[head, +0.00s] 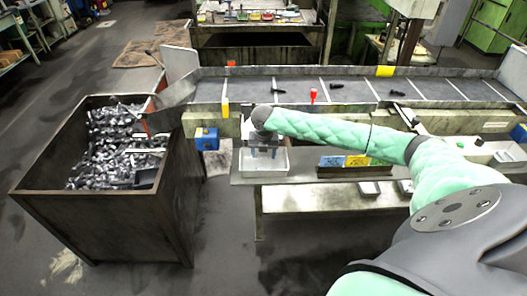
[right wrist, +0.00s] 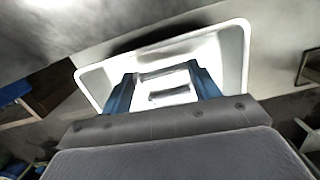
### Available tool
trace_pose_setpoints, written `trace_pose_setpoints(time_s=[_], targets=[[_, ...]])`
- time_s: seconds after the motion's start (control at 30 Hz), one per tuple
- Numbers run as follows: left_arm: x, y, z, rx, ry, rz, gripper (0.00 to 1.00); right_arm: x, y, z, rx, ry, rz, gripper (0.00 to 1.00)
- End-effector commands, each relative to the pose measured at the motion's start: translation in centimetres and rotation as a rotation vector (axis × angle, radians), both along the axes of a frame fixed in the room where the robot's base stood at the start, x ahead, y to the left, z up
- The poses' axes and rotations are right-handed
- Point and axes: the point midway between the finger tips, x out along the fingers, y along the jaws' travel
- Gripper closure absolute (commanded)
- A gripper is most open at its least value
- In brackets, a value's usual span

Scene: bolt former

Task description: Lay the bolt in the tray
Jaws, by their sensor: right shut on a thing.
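The white tray (head: 264,170) stands on the grey bench below the conveyor, and it also shows in the right wrist view (right wrist: 240,55). My right gripper (head: 265,152) points down over the tray. In the right wrist view its two blue fingers (right wrist: 161,80) stand apart, with the tray's interior around and behind them. A small dark grey shape (right wrist: 168,97) shows between the fingers. I take it for the held bolt, but its outline is unclear. The head view hides the bolt behind my wrist. My left gripper is not in view.
The conveyor (head: 352,91) behind carries several dark bolts and a red marker (head: 313,95). A rusty bin (head: 160,215) full of metal parts stands left. A blue box (head: 207,139) is left of the tray; coloured cards (head: 345,161) are to its right.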

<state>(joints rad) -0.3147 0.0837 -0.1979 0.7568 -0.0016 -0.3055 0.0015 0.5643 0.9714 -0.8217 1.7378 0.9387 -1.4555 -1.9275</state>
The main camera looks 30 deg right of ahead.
Motion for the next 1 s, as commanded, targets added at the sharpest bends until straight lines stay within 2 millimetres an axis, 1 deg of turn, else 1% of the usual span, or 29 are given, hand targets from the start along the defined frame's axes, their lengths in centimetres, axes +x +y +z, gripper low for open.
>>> trace_pose_setpoints(time_s=[0.33, 0.9, 0.93, 1.0], targets=[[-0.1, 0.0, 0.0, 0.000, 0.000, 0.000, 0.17, 0.0, 0.0, -0.3, 0.001, 0.001, 0.000, 0.66], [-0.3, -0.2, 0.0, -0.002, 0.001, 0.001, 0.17, 0.0, 0.1, -1.4, 0.001, 0.000, 0.000, 0.66], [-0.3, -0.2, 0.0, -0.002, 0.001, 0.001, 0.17, 0.0, 0.1, -1.4, 0.001, 0.000, 0.000, 0.33], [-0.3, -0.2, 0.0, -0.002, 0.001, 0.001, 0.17, 0.0, 0.1, -1.4, 0.001, 0.000, 0.000, 0.19]])
